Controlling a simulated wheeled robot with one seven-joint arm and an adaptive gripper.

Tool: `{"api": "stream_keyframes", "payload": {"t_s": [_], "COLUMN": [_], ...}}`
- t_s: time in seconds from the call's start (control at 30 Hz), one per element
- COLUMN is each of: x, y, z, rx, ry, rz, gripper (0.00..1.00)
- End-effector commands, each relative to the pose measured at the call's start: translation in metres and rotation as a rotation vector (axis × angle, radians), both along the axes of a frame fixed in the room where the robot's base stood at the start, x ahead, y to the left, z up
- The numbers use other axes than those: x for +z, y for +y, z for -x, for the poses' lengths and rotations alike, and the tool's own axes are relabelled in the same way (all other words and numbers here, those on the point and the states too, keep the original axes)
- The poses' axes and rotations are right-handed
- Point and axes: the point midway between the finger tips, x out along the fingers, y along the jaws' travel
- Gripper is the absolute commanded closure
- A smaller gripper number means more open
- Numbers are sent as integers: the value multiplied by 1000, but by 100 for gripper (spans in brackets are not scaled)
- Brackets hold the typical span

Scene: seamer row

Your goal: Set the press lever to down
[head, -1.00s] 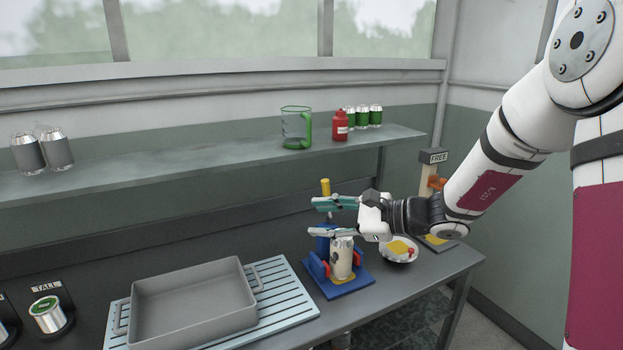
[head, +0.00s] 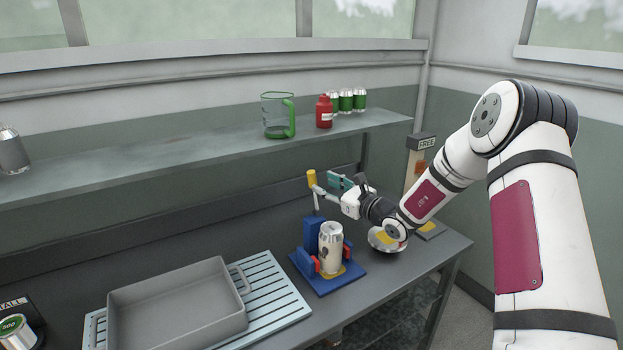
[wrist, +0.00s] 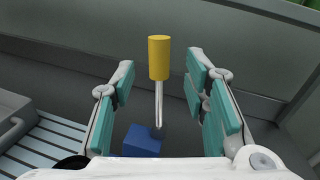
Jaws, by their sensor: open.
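The press (head: 312,232) has a blue base and column on the counter, with red clamps on either side of a cream can (head: 330,247). Its lever (head: 312,180) is a thin metal rod with a yellow knob, standing upright above the column. In the wrist view the lever (wrist: 159,62) rises between the teal finger pads, with the blue column top below it. My gripper (head: 326,185) is open around or just short of the lever. I see gaps between the rod and both pads.
A grey bin (head: 175,305) sits on a slatted rack (head: 284,308) at left. A bowl (head: 384,239) stands right of the press. The shelf (head: 210,140) above holds a green jug (head: 278,116), a red bottle (head: 324,112) and several green cans.

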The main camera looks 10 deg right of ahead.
Motion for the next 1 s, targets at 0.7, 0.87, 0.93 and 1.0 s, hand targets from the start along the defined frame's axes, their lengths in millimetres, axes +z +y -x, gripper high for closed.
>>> {"api": "stream_keyframes", "payload": {"t_s": [0.7, 0.87, 0.93, 1.0], "x": [0, 0, 0, 0], "y": [33, 33, 33, 33], "z": [-58, -58, -58, -58], "rx": [1, 1, 1, 1], "ry": [1, 0, 0, 0], "rz": [1, 1, 1, 1], "gripper": [59, 75, 90, 100]}}
